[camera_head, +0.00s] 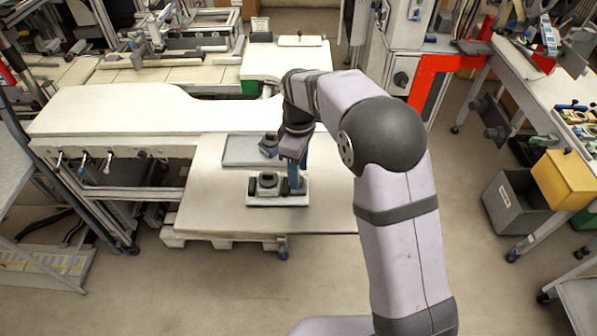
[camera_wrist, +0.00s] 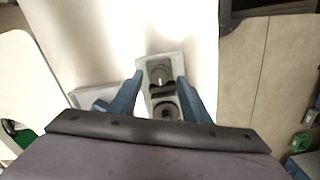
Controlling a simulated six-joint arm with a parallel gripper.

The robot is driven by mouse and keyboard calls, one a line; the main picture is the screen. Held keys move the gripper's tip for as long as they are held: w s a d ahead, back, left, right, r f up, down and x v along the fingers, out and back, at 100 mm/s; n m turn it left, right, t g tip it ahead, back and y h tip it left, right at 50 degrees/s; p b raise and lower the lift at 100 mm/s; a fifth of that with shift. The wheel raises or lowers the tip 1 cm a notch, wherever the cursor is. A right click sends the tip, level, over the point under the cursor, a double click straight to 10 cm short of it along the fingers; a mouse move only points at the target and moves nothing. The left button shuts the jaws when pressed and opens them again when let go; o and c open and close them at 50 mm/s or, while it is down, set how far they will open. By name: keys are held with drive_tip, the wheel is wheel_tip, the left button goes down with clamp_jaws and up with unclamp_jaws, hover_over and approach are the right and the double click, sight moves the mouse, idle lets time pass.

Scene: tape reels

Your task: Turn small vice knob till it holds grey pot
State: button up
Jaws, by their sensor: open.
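The small vice (camera_head: 278,201) lies on the cart top in the head view, with the round dark grey pot (camera_head: 267,181) between its blocks. The vice also shows in the wrist view (camera_wrist: 177,63), where the pot (camera_wrist: 167,110) appears as a dark ring near my gripper's palm. A rounded grey part, seemingly the knob (camera_wrist: 160,74), sits at the vice's other end. My gripper (camera_head: 296,184) points down at the vice's right end. Its blue fingers (camera_wrist: 160,78) are open, one on each side of the knob; contact cannot be told. The fingers hide the knob in the head view.
A shallow grey tray (camera_head: 236,158) lies just behind the vice, with a small dark object (camera_head: 268,146) at its right end. The cart top (camera_head: 215,205) is bare to the left and right of the vice. A long cream bench (camera_head: 110,105) stands behind at the left.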

drive_tip(key=shift+f, duration=1.1)
drive_tip(key=c, duration=1.1)
drive_tip(key=shift+o, duration=0.2)
